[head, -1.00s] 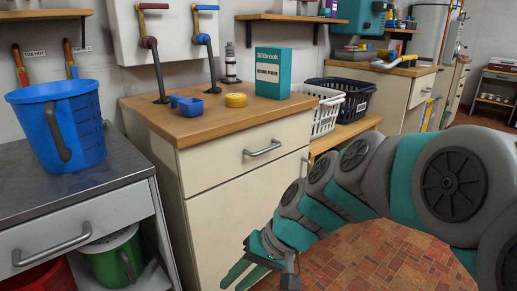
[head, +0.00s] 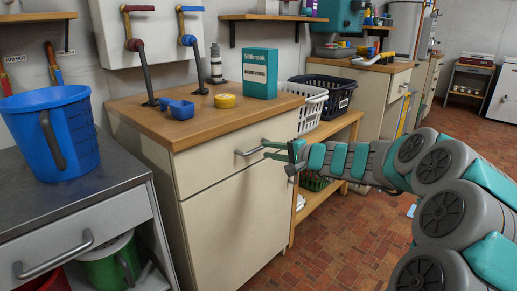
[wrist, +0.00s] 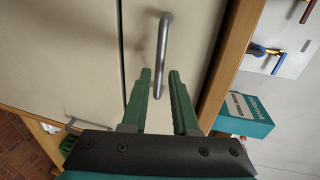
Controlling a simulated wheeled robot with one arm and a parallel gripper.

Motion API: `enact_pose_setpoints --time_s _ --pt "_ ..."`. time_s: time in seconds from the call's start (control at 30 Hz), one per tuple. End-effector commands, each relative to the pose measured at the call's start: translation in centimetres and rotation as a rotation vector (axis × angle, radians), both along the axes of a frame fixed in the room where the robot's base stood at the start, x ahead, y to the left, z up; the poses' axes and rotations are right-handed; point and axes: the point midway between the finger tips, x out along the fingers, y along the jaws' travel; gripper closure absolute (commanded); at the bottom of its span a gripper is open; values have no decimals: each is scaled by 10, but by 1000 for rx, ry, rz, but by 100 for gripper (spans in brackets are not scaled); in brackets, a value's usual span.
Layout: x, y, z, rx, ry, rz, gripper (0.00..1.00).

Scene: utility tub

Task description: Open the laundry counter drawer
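The laundry counter (head: 185,131) is a cream cabinet with a wooden top. Its drawer front (head: 215,164) is closed, flush with the cabinet, and carries a grey metal bar handle (head: 250,151). My gripper (head: 268,149) reaches in from the right, with its green fingers at the right end of the handle. I cannot tell whether the fingers touch the handle.
At the left, a metal-topped unit (head: 80,190) holds a blue jug (head: 50,130).

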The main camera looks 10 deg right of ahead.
Motion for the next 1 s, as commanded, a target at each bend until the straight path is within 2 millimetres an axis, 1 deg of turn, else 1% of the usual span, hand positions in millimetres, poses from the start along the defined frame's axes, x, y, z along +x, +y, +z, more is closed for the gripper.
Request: enact_pose_setpoints --time_s 0.03,0.1,0.3,0.47,0.67,0.7,0.73,0.93,1.0 --pt "7 6 -3 -1 3 3 72" --pt "16 13 -6 -1 4 4 72" --pt "33 26 -9 0 3 4 72" --pt "39 30 -11 1 2 4 72" --pt "39 30 -11 1 2 4 72" --pt "39 30 -11 1 2 4 74" --pt "39 30 -11 0 1 4 77" --pt "39 30 -11 0 1 3 99" --pt "39 30 -11 0 1 3 100"
